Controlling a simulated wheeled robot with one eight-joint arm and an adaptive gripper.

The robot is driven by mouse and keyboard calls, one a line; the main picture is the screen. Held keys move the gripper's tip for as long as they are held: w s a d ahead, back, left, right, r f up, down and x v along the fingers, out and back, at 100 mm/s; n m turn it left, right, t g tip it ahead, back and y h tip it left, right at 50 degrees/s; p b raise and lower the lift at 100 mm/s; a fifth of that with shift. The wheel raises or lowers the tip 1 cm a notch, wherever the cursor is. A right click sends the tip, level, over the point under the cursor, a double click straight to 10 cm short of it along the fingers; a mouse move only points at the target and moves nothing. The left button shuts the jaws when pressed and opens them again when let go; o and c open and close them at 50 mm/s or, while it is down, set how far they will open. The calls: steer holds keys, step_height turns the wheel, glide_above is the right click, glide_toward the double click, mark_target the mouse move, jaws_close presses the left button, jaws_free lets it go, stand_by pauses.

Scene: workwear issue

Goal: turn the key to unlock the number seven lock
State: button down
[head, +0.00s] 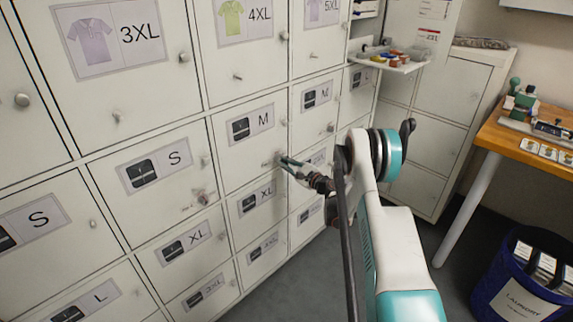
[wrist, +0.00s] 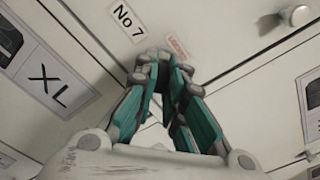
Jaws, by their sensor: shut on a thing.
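My gripper (head: 282,160) is at the right edge of a white locker door marked M (head: 240,152), at its lock. The wrist view shows my gripper (wrist: 166,58) with its teal-lined fingers close together at the tips, right beside the "No 7" label (wrist: 128,20). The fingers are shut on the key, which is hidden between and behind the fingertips. The number seven lock is also covered by the fingertips, so how far the key is turned cannot be seen.
Locker doors with round knobs surround the lock; a neighbouring door has an XL label (wrist: 45,85). A small shelf with coloured items (head: 388,62) juts out at upper right. A wooden table (head: 500,135) and a blue laundry bin (head: 490,285) stand at right.

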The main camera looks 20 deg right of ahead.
steer(key=m, duration=0.4)
steer(key=shift+w+a+m, duration=0.15)
steer(key=shift+m, duration=0.15)
steer(key=m, duration=0.4)
steer(key=shift+m, duration=0.4)
steer(key=shift+a, duration=0.1)
steer(key=shift+n, duration=0.5)
steer(key=c, duration=1.6)
jaws_free()
steer(key=shift+a, duration=0.1)
steer(key=o, duration=0.4)
